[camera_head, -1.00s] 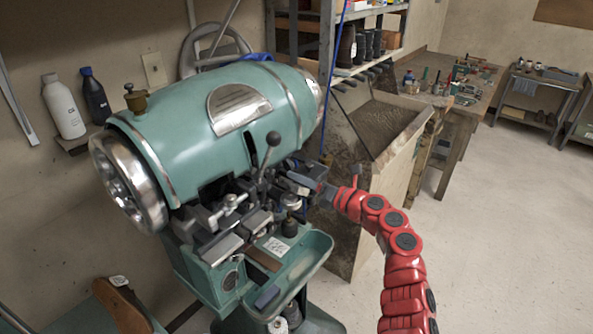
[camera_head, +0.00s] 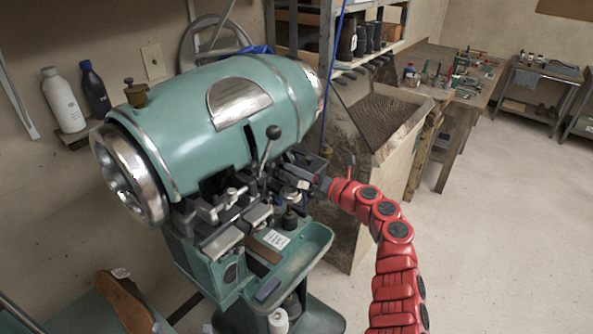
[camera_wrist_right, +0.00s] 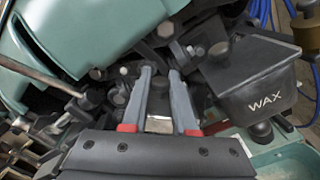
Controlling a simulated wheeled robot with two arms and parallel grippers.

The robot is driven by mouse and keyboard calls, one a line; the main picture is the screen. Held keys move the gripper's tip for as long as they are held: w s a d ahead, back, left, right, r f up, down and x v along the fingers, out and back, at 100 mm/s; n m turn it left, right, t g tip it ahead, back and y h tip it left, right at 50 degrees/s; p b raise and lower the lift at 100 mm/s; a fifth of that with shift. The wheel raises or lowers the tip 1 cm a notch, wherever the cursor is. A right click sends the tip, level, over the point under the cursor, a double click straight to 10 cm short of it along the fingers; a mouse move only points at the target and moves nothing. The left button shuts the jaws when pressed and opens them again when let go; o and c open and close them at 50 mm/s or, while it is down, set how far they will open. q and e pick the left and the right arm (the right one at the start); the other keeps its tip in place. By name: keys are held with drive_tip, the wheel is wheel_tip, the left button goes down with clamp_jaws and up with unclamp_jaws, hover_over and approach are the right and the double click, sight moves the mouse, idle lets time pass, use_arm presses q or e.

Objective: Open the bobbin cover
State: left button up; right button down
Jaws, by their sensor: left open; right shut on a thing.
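The green sole stitcher (camera_head: 205,120) stands left of centre in the head view, with a ball-topped lever (camera_head: 268,145) and crowded metal parts at its working front. My right gripper (camera_head: 292,172) reaches into these parts from the right. In the right wrist view its two grey fingers (camera_wrist_right: 160,75) are close together among the mechanism, shut on a small dark part that is mostly hidden. It appears to be the bobbin cover, but its outline cannot be made out. My left gripper is not in view.
A dark box marked WAX (camera_wrist_right: 255,85) sits close right of my right fingers. The machine's green tray (camera_head: 310,245) lies below. A wooden bin (camera_head: 390,125) and a shelf stand behind. The floor at the right is clear.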

drive_tip(key=m, duration=0.1)
drive_tip(key=w+d+m, duration=0.1)
drive_tip(key=shift+r+m, duration=0.15)
drive_tip(key=shift+m, duration=0.25)
drive_tip(key=shift+w+d+f+m, duration=0.25)
drive_tip(key=shift+w+d+m, duration=0.05)
drive_tip(key=shift+m, duration=0.5)
drive_tip(key=c, duration=0.7)
unclamp_jaws()
drive_tip(key=shift+s, duration=0.1)
